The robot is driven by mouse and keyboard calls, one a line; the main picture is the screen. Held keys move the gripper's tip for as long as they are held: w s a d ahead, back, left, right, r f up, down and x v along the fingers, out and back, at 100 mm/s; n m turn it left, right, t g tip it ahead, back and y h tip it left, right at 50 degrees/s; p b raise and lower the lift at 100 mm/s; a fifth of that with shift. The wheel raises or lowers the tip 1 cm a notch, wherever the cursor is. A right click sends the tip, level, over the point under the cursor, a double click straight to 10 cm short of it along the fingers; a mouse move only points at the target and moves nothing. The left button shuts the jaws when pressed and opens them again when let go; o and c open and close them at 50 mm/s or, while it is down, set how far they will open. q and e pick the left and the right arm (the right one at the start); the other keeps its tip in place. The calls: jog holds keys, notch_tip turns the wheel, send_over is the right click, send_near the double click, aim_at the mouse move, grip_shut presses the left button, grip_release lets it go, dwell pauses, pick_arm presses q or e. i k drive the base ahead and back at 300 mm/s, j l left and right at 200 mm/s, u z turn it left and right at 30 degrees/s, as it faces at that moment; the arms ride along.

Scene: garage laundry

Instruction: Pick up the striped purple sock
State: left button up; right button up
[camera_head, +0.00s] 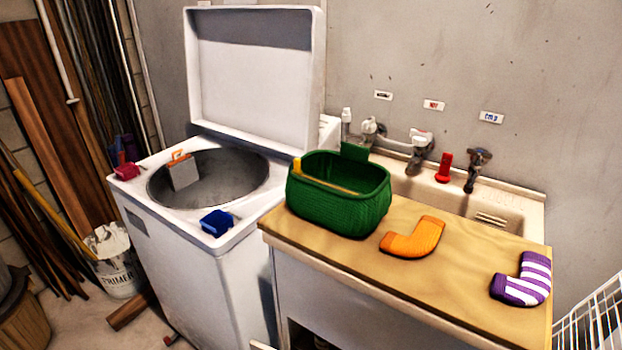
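The striped purple sock (524,280), purple and white, lies bent in an L shape on the wooden counter (455,297). It is near the counter's right end, close to the front edge, and nothing covers it. Neither of my grippers shows in the head view, so their positions and states are hidden.
An orange sock (413,238) lies left of the striped one, beside a green basket (337,212). A sink (452,195) with taps is behind the counter. An open top-loading washer (210,285) stands left. A white wire rack (592,322) is at the lower right.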

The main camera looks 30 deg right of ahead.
aim_at(534, 286)
jog(key=k+z, duration=0.15)
jog(key=z, duration=1.95)
